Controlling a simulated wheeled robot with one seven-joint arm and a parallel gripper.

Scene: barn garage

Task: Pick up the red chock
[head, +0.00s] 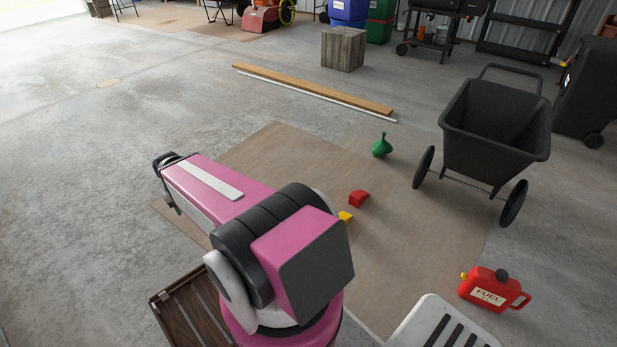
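The red chock (359,198) is a small red block lying on the brown floor mat (420,215), right of the middle of the head view. A small yellow block (345,217) lies close to it, nearer to me and partly hidden behind my pink arm. My arm reaches out to the left over the mat. My gripper (168,162) is only partly visible at the far left end of the arm, well to the left of the red chock and apart from it. Its fingers are too hidden to show whether they are open or shut.
A green bulb-shaped object (381,147) stands beyond the chock. A black wheeled cart (493,128) is to the right, with a red fuel can (494,289) nearer. A wooden slatted item (190,310) is at lower left. Planks (315,88) lie farther back. Left floor is clear.

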